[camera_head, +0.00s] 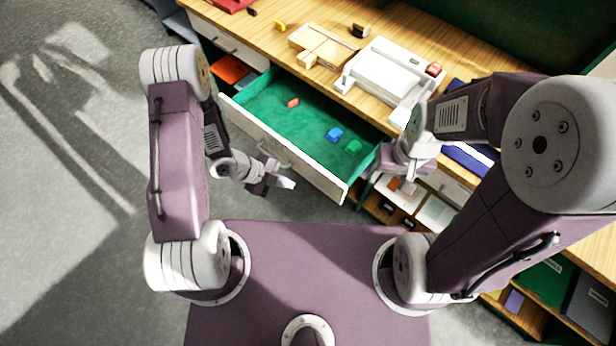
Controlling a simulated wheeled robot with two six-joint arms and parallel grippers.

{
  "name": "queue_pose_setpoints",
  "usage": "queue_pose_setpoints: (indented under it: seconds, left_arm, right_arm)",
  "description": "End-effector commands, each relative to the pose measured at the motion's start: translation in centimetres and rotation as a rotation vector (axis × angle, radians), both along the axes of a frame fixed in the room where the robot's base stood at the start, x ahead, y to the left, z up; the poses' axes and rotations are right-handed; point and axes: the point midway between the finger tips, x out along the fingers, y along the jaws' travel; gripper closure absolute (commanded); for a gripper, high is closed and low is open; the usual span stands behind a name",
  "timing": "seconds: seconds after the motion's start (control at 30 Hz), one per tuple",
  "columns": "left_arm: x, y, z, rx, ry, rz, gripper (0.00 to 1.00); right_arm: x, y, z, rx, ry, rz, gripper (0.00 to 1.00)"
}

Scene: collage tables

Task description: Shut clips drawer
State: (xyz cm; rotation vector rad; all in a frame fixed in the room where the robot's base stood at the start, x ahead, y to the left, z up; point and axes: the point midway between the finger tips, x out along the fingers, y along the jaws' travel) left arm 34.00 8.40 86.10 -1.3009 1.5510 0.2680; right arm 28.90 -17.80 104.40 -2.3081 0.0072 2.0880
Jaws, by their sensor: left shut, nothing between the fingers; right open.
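The open drawer (262,110) is pulled well out of the wooden table, with a white front (318,176) and a green-lined inside. A red clip (293,103), a blue clip (334,134) and a green clip (353,146) lie in it. My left gripper (287,184) is shut and empty, just in front of the drawer's front, near its handle (283,157); I cannot tell whether it touches. My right gripper (373,170) is open beside the drawer's right front corner. My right arm hides part of the table behind it.
On the tabletop (315,82) stand a white device (384,74), a wooden tray (322,45), a red block (434,69) and a yellow piece (280,26). A closed drawer (228,42) is at the left. Open shelves (400,205) are below right. The grey floor at left is clear.

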Motion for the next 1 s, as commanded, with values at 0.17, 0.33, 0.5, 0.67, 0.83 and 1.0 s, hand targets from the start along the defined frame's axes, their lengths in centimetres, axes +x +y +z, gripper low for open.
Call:
queue_pose_setpoints:
  seconds: [0.17, 0.33, 0.5, 0.67, 0.83, 1.0]
  left_arm:
    - [0.4, -2.4, -3.2, 0.0, 0.002, -0.005, 1.0]
    - [1.3, -4.5, -5.3, 0.001, -0.002, -0.004, 1.0]
    - [3.3, -5.9, -5.2, 0.001, -0.003, -0.003, 1.0]
    - [4.0, -6.4, -5.3, 0.0, -0.001, -0.001, 1.0]
    - [4.1, -6.5, -5.4, 0.001, 0.0, 0.0, 1.0]
    - [4.1, -6.5, -5.4, 0.001, 0.0, 0.0, 1.0]
  right_arm:
    - [0.0, 0.0, 0.0, 0.0, 0.0, 0.0, 0.39]
    - [0.0, 0.0, 0.6, 0.0, 0.0, 0.0, 0.39]
    - [0.0, 0.0, 1.3, 0.0, -0.001, 0.0, 0.39]
    - [0.0, 0.0, 1.4, 0.0, 0.0, 0.0, 0.39]
    - [0.0, 0.0, 1.4, 0.0, 0.0, 0.0, 0.39]
    - [0.0, 0.0, 1.4, 0.0, 0.0, 0.0, 0.39]
